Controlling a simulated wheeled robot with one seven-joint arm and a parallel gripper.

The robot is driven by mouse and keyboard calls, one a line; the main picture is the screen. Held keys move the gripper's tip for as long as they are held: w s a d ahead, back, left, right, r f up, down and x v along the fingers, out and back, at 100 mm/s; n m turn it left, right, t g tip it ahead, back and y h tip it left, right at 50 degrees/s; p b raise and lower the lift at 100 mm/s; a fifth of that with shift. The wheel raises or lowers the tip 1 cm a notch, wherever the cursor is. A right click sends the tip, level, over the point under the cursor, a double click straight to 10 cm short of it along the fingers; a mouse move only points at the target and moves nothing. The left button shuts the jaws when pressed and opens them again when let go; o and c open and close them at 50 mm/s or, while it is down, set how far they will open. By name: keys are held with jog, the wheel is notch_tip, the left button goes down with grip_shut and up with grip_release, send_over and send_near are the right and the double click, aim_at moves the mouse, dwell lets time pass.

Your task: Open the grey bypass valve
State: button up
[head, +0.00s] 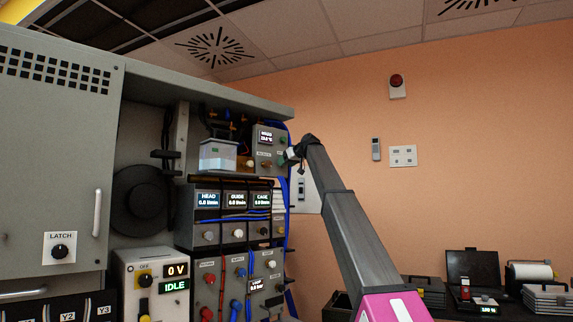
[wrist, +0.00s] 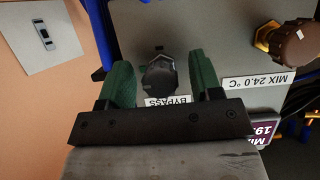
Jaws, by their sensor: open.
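The bypass valve is a dark grey knob (wrist: 160,76) on a grey panel in the wrist view, above an upside-down BYPASS label (wrist: 168,101). My gripper (wrist: 163,66) has two green fingers, one on each side of the knob. The fingers are open, with a visible gap to the knob on both sides. In the head view my gripper (head: 287,157) is at the right edge of the small upper control box (head: 266,152). The bypass knob cannot be made out there.
A brown knob (wrist: 289,43) with a brass base sits right of the valve in the wrist view, beside a MIX 24.0 °C label (wrist: 258,80). Blue hoses (head: 287,215) run down the cabinet's right edge. A clear tank (head: 218,156) stands left of the box.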

jog(key=v, duration=1)
jog(key=shift+s+d, duration=0.25)
jog(key=shift+d, duration=0.05)
jog(key=s+d+f+m+g+h, duration=0.1)
jog(key=d+f+m+h, duration=0.15)
jog(key=f, duration=1.95)
jog(key=s+d+f+m+g+h, duration=0.15)
jog(key=d+f, duration=0.25)
jog(key=f, duration=1.8)
jog(key=s+d+f+m+g+h, duration=0.15)
jog(key=s+f, duration=0.25)
jog(key=f, duration=0.5)
jog(key=s+d+f, duration=0.3)
jog(key=f, duration=0.6)
jog(key=s+d+f+m+g+h, duration=0.15)
jog(key=s+f, duration=0.25)
jog(key=f, duration=0.5)
jog(key=s+d+f+g, duration=0.1)
jog(key=s+d+f, duration=0.2)
jog(key=s+f, duration=0.6)
jog(key=s+d+f+m+g+h, duration=0.1)
jog(key=s+d+f, duration=0.2)
jog(key=s+f, duration=0.6)
jog(key=s+d+f+m+g+h, duration=0.1)
jog(key=s+d+f, duration=0.2)
jog(key=s+f, duration=0.6)
jog(key=s, duration=0.5)
jog(key=shift+s+f+g, duration=0.35)
jog(key=shift+s+f, duration=0.05)
